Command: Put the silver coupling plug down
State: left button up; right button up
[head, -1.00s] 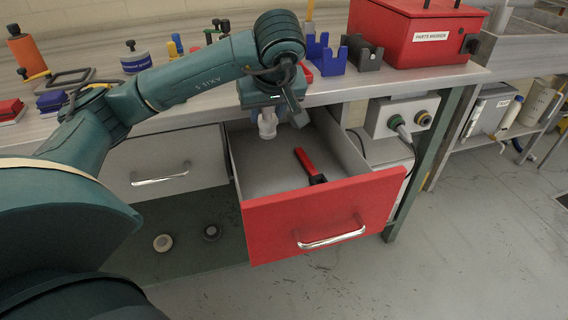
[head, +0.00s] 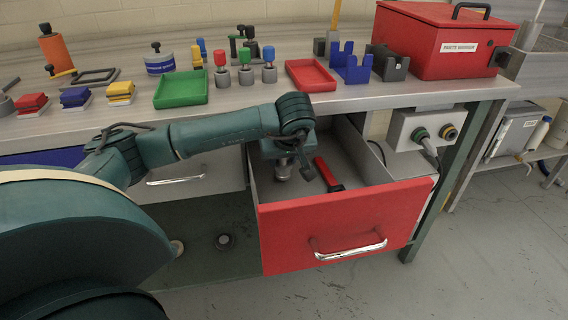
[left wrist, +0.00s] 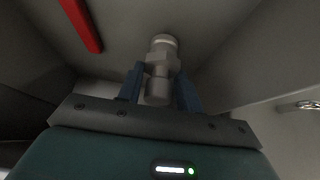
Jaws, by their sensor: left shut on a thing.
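The silver coupling plug (left wrist: 160,62) is between the fingers of my left gripper (left wrist: 158,88), which is shut on it. In the head view the plug (head: 283,172) hangs below my left gripper (head: 284,160), inside the open red-fronted drawer (head: 345,217). The plug is low over the drawer floor; I cannot tell whether it touches. A red-handled tool (head: 327,173) lies in the drawer to the right of the plug, and its red handle also shows in the left wrist view (left wrist: 82,25). My right gripper is not in view.
A socket box (head: 425,128) is mounted right of the drawer. The drawer's walls are close around my gripper.

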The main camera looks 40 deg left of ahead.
pick_arm(q)
jog(key=shift+s+d+f, duration=0.1)
jog(key=shift+d+f, duration=0.05)
jog(key=shift+f, duration=0.35)
jog(key=shift+f, duration=0.15)
jog(key=o, duration=1.2)
